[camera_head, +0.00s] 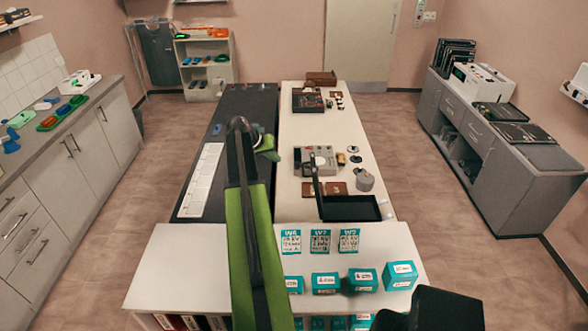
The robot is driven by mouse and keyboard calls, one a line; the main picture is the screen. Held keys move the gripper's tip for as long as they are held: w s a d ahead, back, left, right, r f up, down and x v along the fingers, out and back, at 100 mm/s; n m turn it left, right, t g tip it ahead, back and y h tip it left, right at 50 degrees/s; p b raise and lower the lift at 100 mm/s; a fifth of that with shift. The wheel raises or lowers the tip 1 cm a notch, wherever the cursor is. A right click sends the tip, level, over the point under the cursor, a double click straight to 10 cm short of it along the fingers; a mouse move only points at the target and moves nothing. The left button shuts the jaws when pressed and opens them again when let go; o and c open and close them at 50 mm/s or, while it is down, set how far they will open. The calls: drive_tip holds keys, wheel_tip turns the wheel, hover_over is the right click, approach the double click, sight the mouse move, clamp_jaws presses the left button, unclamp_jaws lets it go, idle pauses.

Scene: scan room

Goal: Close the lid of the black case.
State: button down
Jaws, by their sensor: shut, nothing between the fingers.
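A black case (352,208) stands open near the front end of the white table. My green and black arm reaches forward from the bottom of the picture. My gripper (238,123), at its far dark end, appears over the dark table, left of the case and apart from its lid. The gripper is shut and empty; its fingertips are small and hard to make out.
A grey device (316,160) stands just behind the case, with a grey pot (364,180) and brown blocks (325,188) close by. Teal boxes (362,280) stand on the near white counter (190,265). Open floor (425,180) lies right of the table.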

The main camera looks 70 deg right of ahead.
drive_tip(key=s+d+f+b, duration=0.6)
drive_tip(key=f+b, duration=0.1)
drive_tip(key=f, duration=0.1)
drive_tip(key=shift+s+d+b, duration=0.15)
drive_tip(key=shift+s+b, duration=0.2)
drive_tip(key=shift+b, duration=0.05)
